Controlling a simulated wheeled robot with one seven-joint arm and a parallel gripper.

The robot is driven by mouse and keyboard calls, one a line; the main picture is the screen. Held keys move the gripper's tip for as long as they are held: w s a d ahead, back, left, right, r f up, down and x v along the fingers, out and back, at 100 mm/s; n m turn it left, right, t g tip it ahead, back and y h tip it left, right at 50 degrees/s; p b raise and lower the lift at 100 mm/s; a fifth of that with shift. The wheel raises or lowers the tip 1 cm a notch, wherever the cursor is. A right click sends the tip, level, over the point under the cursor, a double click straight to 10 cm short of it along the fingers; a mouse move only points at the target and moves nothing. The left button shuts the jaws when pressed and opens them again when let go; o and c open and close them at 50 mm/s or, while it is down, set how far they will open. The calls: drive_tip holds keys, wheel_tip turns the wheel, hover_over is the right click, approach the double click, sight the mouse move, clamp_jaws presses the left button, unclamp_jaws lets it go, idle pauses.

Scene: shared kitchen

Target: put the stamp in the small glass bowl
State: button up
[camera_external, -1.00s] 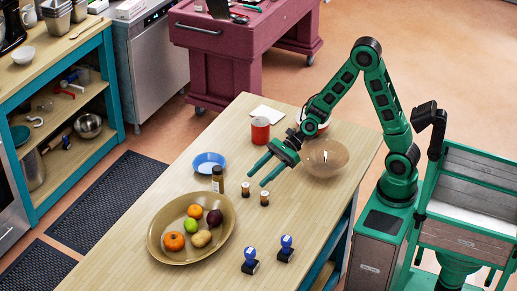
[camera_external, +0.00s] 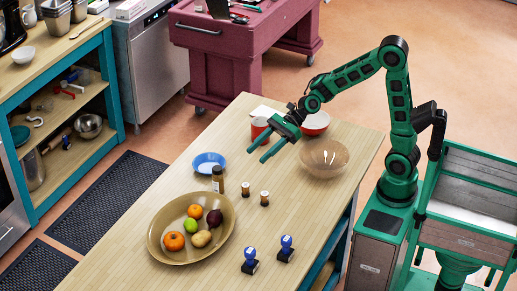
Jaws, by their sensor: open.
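Two stamps with blue knobs and dark bases stand upright at the near end of the wooden table: the left stamp (camera_external: 250,261) and the right stamp (camera_external: 286,248).
A red mug (camera_external: 259,129) and a red bowl (camera_external: 316,124) stand behind my gripper. A blue dish (camera_external: 209,162), a brown bottle (camera_external: 217,180), two small jars (camera_external: 245,189) and a fruit bowl (camera_external: 158,246) stand on the left. The table around the stamps is clear.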

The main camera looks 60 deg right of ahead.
wheel_tip(320, 180, up, 2)
drive_tip(key=g+h, duration=0.5)
drive_tip(key=h, duration=0.6)
hover_over(245, 184)
wheel_tip(245, 184, down, 16)
drive_tip(key=shift+s+a+r, duration=0.15)
drive_tip(key=shift+r, duration=0.1)
idle(0.6)
clamp_jaws()
